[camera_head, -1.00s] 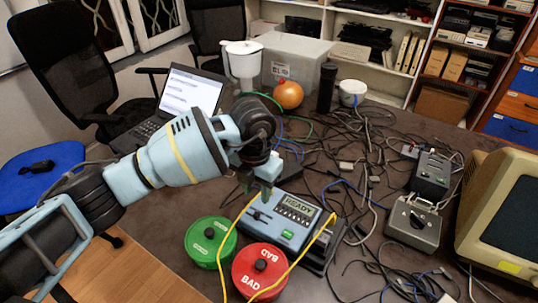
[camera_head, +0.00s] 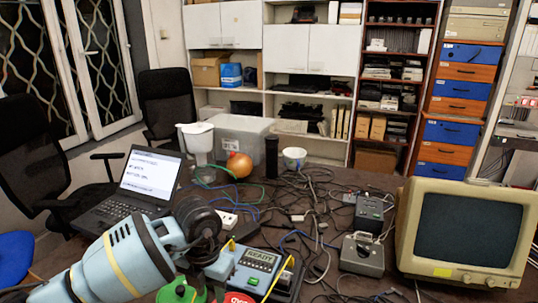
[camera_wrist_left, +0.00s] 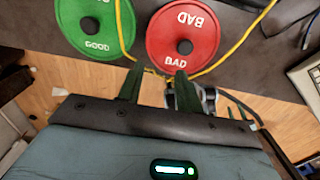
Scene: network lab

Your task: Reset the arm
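My left arm comes in from the left in the head view, its wrist (camera_head: 200,225) in front of the blue tester with the READY screen (camera_head: 258,262). The fingers are not clearly seen there. In the left wrist view my left gripper (camera_wrist_left: 157,73) has its two dark green fingers apart, with no object clearly held between them. A yellow cable (camera_wrist_left: 228,58) passes by the fingertips. Beyond them are the green GOOD container (camera_wrist_left: 85,15) and the red BAD container (camera_wrist_left: 196,25). Both show only partly at the bottom of the head view.
A laptop (camera_head: 150,175) stands left on the table. A white jug (camera_head: 197,140), orange ball (camera_head: 239,165), clear bin (camera_head: 240,130) and cup (camera_head: 294,158) stand at the back. Tangled cables cover the middle. A beige monitor (camera_head: 465,235) and grey box (camera_head: 362,254) are at right.

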